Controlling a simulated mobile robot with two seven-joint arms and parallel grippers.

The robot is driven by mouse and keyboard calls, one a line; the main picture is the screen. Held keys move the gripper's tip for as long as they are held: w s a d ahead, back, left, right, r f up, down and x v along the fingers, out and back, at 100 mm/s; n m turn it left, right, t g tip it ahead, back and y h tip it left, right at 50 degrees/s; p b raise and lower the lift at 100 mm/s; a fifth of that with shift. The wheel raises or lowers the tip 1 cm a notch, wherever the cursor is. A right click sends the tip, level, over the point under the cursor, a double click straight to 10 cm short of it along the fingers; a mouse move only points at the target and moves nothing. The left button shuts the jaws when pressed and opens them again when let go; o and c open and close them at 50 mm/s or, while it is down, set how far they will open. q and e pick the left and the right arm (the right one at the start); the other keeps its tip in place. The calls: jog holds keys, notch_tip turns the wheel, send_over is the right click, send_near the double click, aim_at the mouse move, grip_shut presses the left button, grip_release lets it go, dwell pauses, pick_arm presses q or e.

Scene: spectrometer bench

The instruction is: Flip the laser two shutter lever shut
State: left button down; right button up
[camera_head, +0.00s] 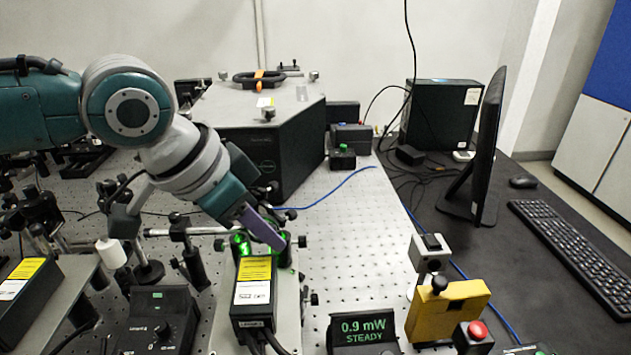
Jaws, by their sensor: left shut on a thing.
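A black laser box (253,303) with a yellow and white label lies on the optical bench at the lower middle. Its small front lettering is too small to read surely. Green light (240,245) glows at its far end. My left gripper (276,243) reaches down from the upper left to that far end, its purple finger tilted. It is shut on a small part there, which looks to be the shutter lever. The finger hides the lever, so I cannot tell its angle. My right gripper is out of view.
A meter display (363,332) reads 0.9 mW STEADY. A yellow box (447,311) and a red button (477,331) are to its right. A big black instrument (262,140) stands behind my arm. Posts and optics crowd the left.

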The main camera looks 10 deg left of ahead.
pick_arm(q)
jog(key=shift+s+a+f+h, duration=0.1)
jog(key=shift+a+h, duration=0.1)
jog(key=shift+h, duration=0.2)
jog(key=c, duration=1)
grip_release()
jog(key=shift+o, duration=0.2)
jog(key=v, duration=1)
jog(key=shift+s, duration=0.1)
